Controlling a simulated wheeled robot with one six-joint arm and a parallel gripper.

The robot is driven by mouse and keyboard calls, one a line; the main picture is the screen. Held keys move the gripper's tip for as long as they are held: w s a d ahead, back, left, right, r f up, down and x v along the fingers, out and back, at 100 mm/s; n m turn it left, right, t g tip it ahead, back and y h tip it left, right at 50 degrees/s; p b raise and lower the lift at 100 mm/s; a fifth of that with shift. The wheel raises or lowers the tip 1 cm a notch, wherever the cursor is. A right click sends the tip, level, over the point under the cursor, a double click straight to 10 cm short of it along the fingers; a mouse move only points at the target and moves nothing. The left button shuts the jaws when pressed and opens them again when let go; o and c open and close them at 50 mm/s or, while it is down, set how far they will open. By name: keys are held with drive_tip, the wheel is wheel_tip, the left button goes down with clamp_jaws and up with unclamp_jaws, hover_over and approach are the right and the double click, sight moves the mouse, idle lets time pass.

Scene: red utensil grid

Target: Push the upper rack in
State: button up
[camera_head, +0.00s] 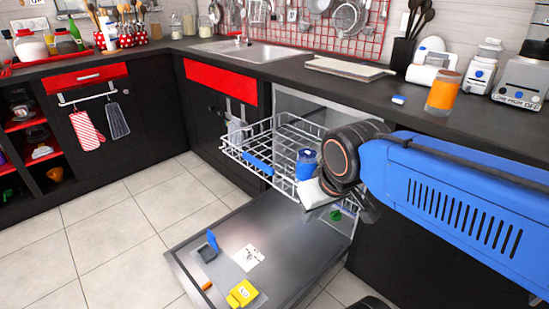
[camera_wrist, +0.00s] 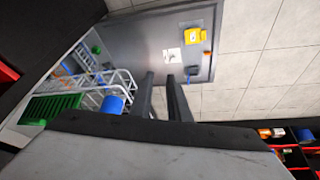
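The upper rack (camera_head: 270,146) is a white wire basket pulled out of the open dishwasher above its lowered grey door (camera_head: 215,235). A blue handle piece (camera_head: 258,163) is on its front. A blue cup (camera_head: 306,163) stands at its right side and also shows in the wrist view (camera_wrist: 113,105). Wire rack parts (camera_wrist: 122,82) show at left in the wrist view. My gripper (camera_wrist: 160,78) has two dark fingers with a narrow gap and nothing visible between them. In the head view my arm hides the fingers and the rack's right end; contact cannot be told.
A yellow item (camera_head: 242,293) and a small dark container with a blue lid (camera_head: 208,248) are on the lowered door. The tiled floor (camera_head: 100,225) left of the door is clear. The black counter (camera_head: 450,120) stands above, with an orange-filled jar (camera_head: 443,93).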

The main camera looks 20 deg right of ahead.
drive_tip(key=shift+n+h, duration=0.3)
drive_tip(key=shift+h, duration=0.4)
drive_tip(key=w, duration=0.3)
drive_tip(key=w+r, duration=0.1)
drive_tip(key=w, duration=0.5)
drive_tip(key=shift+w+r, duration=0.1)
drive_tip(key=shift+r, duration=0.3)
clamp_jaws()
drive_tip(key=n+t+h, duration=0.2)
approach(245, 159)
drive_tip(key=shift+w+d+f, duration=0.15)
drive_tip(key=shift+d+f, duration=0.15)
drive_tip(key=shift+f, duration=0.5)
drive_tip(key=shift+w+d+f, duration=0.2)
drive_tip(key=shift+d+f, duration=0.1)
drive_tip(key=shift+f, duration=0.5)
drive_tip(key=shift+w+d+f, duration=0.15)
drive_tip(key=shift+d+f, duration=0.15)
drive_tip(key=shift+f, duration=0.5)
drive_tip(key=w+d, duration=0.4)
drive_tip(key=d, duration=0.7)
drive_tip(key=w+d, duration=0.4)
drive_tip(key=d, duration=0.7)
drive_tip(key=w+d, duration=0.4)
drive_tip(key=d, duration=0.6)
drive_tip(key=shift+d, duration=0.4)
drive_tip(key=shift+s+a, duration=0.1)
drive_tip(key=shift+a, duration=0.05)
